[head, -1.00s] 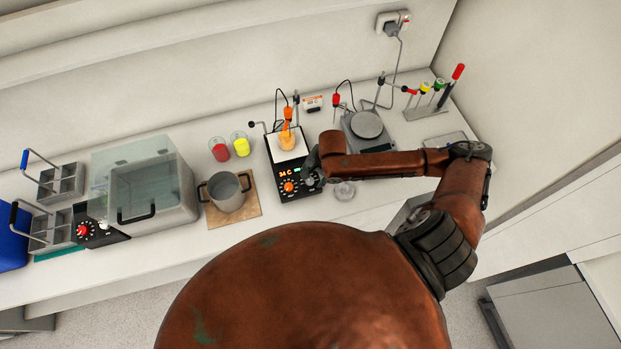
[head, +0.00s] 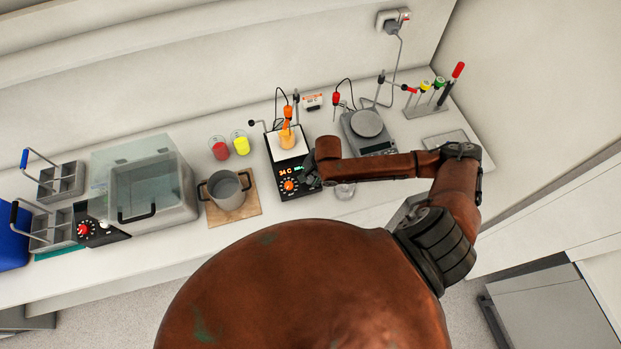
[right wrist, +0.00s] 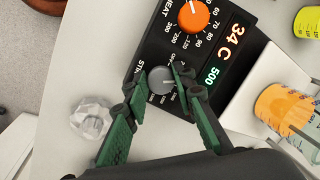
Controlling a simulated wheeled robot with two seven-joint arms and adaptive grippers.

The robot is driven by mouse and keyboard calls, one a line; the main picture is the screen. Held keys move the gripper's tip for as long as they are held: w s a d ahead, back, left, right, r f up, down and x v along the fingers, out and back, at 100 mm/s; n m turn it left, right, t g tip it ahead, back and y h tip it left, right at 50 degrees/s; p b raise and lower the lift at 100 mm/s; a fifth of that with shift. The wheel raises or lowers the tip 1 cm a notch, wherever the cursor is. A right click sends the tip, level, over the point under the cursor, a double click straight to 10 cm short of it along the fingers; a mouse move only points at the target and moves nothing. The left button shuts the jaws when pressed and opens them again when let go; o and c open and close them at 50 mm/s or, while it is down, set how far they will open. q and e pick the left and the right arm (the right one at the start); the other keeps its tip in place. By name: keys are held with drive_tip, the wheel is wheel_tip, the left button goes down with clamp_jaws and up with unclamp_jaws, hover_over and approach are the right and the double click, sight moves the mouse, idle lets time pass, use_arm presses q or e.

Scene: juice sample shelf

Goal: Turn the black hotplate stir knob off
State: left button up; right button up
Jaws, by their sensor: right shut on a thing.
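The black hotplate (head: 297,191) stands on the bench with a white top plate, an orange heat knob (head: 289,186) and a lit display. In the right wrist view its panel (right wrist: 172,50) shows "34 C" and "500". The stir knob (right wrist: 162,81) is grey on a black panel, beside the orange heat knob (right wrist: 194,15). My right gripper (right wrist: 157,84) has its green fingers around the stir knob, one on each side, shut on it. In the head view my right gripper (head: 312,178) is at the hotplate's front right corner, partly hidden by my arm. My left gripper is not in view.
A beaker of orange liquid (head: 287,139) with a probe stands on the hotplate. A steel pot (head: 224,187) stands to its left, with red (head: 220,149) and yellow (head: 241,145) beakers behind. A grey-topped device (head: 367,124) is to the right. A clear glass item (right wrist: 91,118) sits close beside my gripper.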

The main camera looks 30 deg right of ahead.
clamp_jaws()
drive_tip(key=shift+p, duration=0.3)
drive_tip(key=n+p, duration=0.2)
drive_tip(key=p, duration=0.1)
drive_tip(key=shift+r+n, duration=0.15)
drive_tip(key=shift+n, duration=0.15)
drive_tip(key=shift+n+g+h+p, duration=0.3)
drive_tip(key=shift+n+g+p, duration=0.15)
drive_tip(key=shift+n, duration=0.35)
drive_tip(key=n, duration=0.3)
drive_tip(key=shift+f+n+h, duration=0.2)
drive_tip(key=shift+n+h, duration=0.1)
drive_tip(key=shift+h, duration=0.1)
drive_tip(key=shift+n+h, duration=0.4)
drive_tip(key=shift+n, duration=1.4)
